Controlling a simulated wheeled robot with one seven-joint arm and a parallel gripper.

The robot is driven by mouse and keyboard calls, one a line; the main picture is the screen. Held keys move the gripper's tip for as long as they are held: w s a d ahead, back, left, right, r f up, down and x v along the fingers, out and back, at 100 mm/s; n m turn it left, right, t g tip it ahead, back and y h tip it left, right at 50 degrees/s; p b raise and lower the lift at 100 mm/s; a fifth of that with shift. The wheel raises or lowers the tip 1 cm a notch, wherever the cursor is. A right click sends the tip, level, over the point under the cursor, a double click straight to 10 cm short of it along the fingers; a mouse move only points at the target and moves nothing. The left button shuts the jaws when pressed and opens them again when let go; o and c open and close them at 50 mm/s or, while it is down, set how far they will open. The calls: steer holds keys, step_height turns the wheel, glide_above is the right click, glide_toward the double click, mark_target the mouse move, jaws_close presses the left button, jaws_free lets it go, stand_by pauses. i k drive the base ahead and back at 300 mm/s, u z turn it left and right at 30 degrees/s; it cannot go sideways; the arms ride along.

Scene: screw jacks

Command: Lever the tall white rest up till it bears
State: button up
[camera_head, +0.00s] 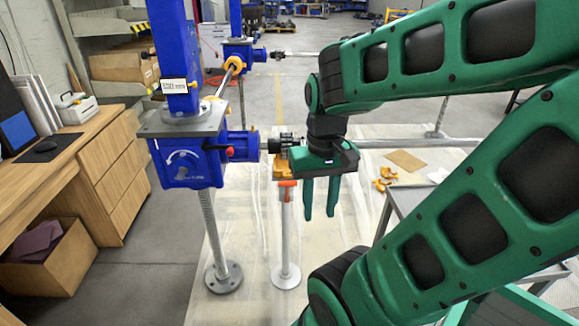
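A tall rest with a pale, whitish post (286,235) stands upright on a round foot on the sheeted floor, in the middle of the head view. Its yellow-orange head (281,172) is just below the dark coupling and shaft beside the blue gearbox; I cannot tell if they touch. A red-orange collar or lever part (287,184) sits under the head. My green gripper (319,214) points down, right of the rest's upper post. Its two fingers are apart with nothing seen between them. My gripper body hides part of the shaft behind it.
The blue screw jack gearbox (190,158) with its grey plate and threaded spindle (216,240) stands left of the rest. A long shaft (410,143) runs right. Orange pieces (384,179) lie on the floor sheet. A grey table (412,205) is at right, wooden drawers (125,195) at left.

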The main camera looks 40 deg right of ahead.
mark_target(287, 183)
steer(key=z, duration=0.65)
steer(key=i, duration=1)
steer(key=z, duration=1.05)
steer(key=k, duration=1.5)
steer(key=u, duration=0.35)
steer(key=i, duration=1.05)
